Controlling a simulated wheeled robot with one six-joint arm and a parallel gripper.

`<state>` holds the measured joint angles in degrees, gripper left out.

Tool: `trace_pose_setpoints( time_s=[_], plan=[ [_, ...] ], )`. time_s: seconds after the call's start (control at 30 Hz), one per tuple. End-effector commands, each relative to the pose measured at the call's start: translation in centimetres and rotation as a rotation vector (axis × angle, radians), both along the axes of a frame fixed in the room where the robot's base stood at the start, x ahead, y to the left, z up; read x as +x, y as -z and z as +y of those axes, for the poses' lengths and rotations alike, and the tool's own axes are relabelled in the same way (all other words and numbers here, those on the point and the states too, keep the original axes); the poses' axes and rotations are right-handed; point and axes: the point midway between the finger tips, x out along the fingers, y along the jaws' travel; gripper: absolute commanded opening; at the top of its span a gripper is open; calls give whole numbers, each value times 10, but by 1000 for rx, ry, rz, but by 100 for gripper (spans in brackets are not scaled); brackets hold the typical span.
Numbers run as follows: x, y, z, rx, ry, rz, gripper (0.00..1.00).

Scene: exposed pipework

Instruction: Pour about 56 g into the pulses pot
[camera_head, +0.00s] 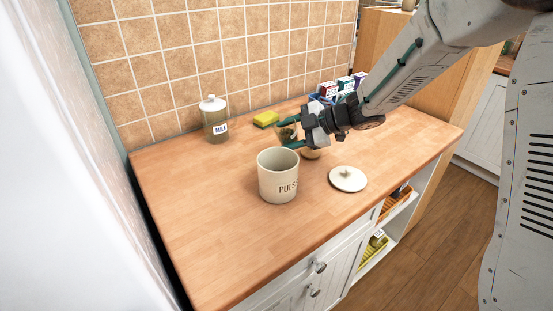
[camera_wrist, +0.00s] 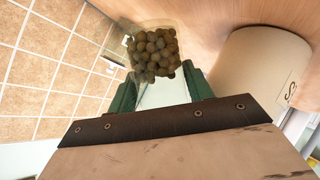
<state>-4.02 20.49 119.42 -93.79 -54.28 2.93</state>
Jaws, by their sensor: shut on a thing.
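The pulses pot (camera_head: 278,178) is a cream, open-topped pot with dark lettering, upright on the wooden counter. Its side shows large at the right of the wrist view (camera_wrist: 262,75). A round cream lid with a knob (camera_head: 347,178) lies on the counter to its right. My gripper (camera_head: 290,133) is shut on a clear container (camera_wrist: 150,88) that holds many brownish-green round pieces (camera_wrist: 153,52). The green fingers (camera_wrist: 160,92) are on either side of the container. In the head view the gripper is behind and slightly above the pot, and the container is partly hidden.
A yellow sponge (camera_head: 266,118) and several small boxes (camera_head: 328,91) are at the back. A small beige object (camera_head: 311,153) is partly hidden under my gripper. The counter's front left is clear.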

Motion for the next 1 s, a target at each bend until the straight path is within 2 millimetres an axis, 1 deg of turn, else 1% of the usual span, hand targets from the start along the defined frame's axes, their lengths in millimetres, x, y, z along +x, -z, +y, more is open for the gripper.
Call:
trace_pose_setpoints(
  time_s=[1.0],
  plan=[
    [9, -45, -3, -141, 1, -488, 19]
  ],
)
